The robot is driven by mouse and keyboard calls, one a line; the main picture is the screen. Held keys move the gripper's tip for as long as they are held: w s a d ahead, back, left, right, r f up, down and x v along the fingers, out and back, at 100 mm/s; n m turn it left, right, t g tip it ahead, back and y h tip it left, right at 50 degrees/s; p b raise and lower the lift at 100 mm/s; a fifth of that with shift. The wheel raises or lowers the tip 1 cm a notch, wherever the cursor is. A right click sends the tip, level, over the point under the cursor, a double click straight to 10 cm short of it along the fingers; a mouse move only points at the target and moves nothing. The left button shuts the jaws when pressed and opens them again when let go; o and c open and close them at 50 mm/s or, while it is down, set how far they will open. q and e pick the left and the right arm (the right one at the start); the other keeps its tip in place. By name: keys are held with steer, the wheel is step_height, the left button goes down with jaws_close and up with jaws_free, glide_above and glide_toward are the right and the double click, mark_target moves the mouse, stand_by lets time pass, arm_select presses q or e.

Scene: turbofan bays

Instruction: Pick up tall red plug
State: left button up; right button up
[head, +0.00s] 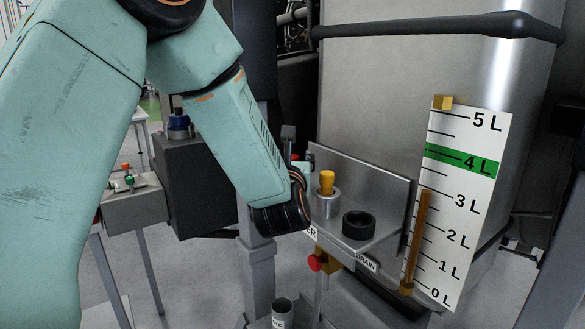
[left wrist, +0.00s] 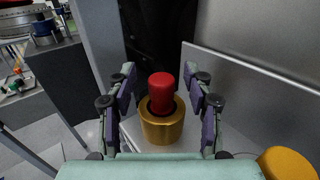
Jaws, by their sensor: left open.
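The tall red plug (left wrist: 162,92) stands upright in a gold-coloured socket (left wrist: 162,126) in the left wrist view. My left gripper (left wrist: 160,72) is open, with one finger on each side of the plug and visible gaps between. It holds nothing. In the head view my left arm's dark wrist (head: 283,207) hides most of this spot, and the fingers are mostly hidden too. My right gripper is not in view.
A yellow plug (head: 327,182) stands in a silver socket, right of the red plug. An empty black ring (head: 358,225) lies farther right. A metal back plate (head: 370,185) rises behind. A gauge board (head: 465,195) and red knob (head: 316,263) are nearby.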

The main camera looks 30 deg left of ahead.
arm_select(q)
steer(key=shift+d+r, duration=0.1)
steer(key=shift+c, duration=0.2)
steer(key=c, duration=1)
